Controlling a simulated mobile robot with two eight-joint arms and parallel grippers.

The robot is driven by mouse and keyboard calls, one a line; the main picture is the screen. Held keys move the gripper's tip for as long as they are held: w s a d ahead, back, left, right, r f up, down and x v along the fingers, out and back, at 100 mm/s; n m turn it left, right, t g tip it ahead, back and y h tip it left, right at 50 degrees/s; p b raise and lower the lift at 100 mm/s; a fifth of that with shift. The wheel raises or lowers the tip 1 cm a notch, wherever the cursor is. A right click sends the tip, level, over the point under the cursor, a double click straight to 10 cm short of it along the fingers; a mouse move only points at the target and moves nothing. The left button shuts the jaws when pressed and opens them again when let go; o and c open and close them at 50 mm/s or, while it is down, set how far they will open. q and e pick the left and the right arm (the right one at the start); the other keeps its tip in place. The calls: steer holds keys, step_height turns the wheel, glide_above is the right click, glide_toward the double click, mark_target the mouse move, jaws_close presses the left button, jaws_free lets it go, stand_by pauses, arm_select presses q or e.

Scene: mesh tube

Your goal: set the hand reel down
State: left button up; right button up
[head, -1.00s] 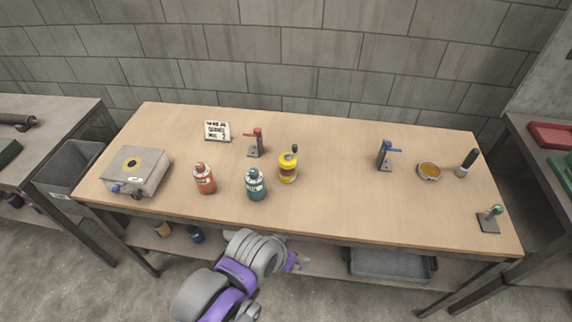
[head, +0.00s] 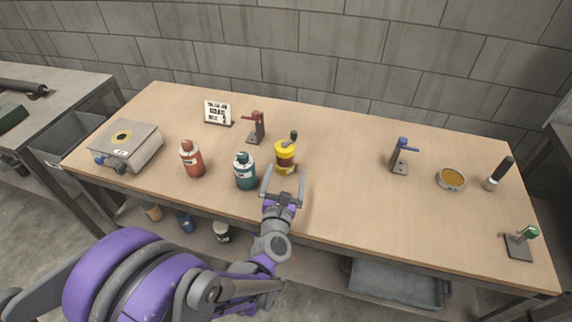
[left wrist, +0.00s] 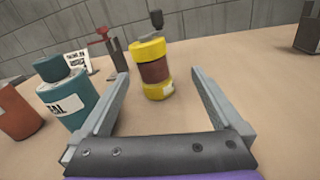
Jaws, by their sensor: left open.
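The hand reel is most likely the yellow cylinder (head: 285,157) with a dark red middle band and a grey crank on top. It stands upright on the wooden table, and in the left wrist view the yellow reel (left wrist: 154,70) is just ahead of my fingers. My left gripper (head: 283,182) is open and empty, low over the table at its front edge. In the left wrist view my left gripper (left wrist: 160,98) has its fingers spread, with the reel beyond and between their tips. My right gripper is not in view.
A teal bottle (head: 245,171) stands close left of my gripper, with a red-orange bottle (head: 192,159) farther left. A red-handled clamp (head: 255,128) and a sign (head: 217,112) are behind. A blue-handled clamp (head: 400,156) and a round dish (head: 451,179) are right. The table's middle right is clear.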

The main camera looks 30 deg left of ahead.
mark_target(286, 150)
arm_select(q)
steer(key=shift+s+a+f+n+y, duration=0.1)
steer(key=shift+a+f+n+y, duration=0.4)
steer(key=shift+n, duration=0.3)
steer(key=shift+a, duration=0.3)
steer(key=x, duration=1)
steer(key=shift+w+d, duration=0.1)
steer(key=shift+w, duration=0.3)
jaws_close()
